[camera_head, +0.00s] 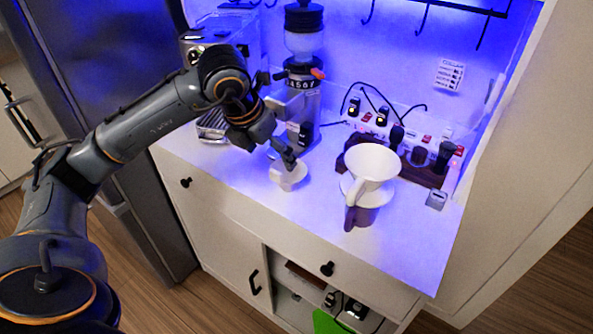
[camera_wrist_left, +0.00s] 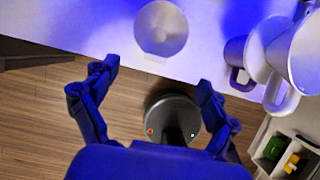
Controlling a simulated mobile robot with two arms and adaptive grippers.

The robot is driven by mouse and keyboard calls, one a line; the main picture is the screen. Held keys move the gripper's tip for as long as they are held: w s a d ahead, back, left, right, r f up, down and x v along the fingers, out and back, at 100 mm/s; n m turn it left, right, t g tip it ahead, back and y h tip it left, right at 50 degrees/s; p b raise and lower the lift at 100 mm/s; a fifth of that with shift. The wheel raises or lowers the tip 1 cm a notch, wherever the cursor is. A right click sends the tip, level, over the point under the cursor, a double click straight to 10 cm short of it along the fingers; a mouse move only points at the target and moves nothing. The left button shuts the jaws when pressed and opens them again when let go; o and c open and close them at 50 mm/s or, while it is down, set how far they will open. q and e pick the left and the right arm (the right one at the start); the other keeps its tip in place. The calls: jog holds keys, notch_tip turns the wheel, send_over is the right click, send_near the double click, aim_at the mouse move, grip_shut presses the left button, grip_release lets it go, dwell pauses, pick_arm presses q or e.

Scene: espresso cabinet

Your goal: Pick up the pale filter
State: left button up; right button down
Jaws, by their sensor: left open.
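The pale filter (camera_head: 288,176) is a small whitish cup-like piece standing on the white counter. In the left wrist view the filter (camera_wrist_left: 161,28) shows from above as a pale round shape near the counter's edge, with a darker small middle. My left gripper (camera_head: 284,156) is at the filter, just above or beside it; its fingers hide part of the filter's far side. In the left wrist view the open fingers (camera_wrist_left: 155,78) are apart with nothing between them, and the filter lies beyond the fingertips. I cannot tell whether a finger touches it. My right gripper is not in view.
A white dripper (camera_head: 372,165) stands on a purple-tinted server to the right. Behind are a grinder (camera_head: 303,45), an espresso machine (camera_head: 215,40) and a dark wooden rack (camera_head: 430,172) with tools. Free counter (camera_head: 325,215) lies between filter and dripper.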

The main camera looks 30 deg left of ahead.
aim_at(276, 173)
pick_arm(q)
jog(key=x, duration=0.2)
jog(key=s+p+x, duration=0.1)
jog(key=x, duration=0.2)
jog(key=shift+f, duration=0.35)
jog(key=shift+w+x, duration=0.2)
jog(key=shift+x, duration=0.75)
jog(key=shift+w+a+f+p, duration=0.1)
jog(key=shift+w+f+p, duration=0.05)
jog(key=shift+f+p, duration=0.4)
jog(key=x, duration=0.1)
jog(key=p+x, duration=0.1)
jog(key=x, duration=0.1)
jog(key=shift+w+a+f, duration=0.1)
jog(key=shift+w+a, duration=0.1)
jog(key=shift+w+f, duration=0.15)
jog(key=shift+f, duration=0.1)
jog(key=c, duration=0.9)
grip_shut()
jog(key=o, duration=0.9)
grip_release()
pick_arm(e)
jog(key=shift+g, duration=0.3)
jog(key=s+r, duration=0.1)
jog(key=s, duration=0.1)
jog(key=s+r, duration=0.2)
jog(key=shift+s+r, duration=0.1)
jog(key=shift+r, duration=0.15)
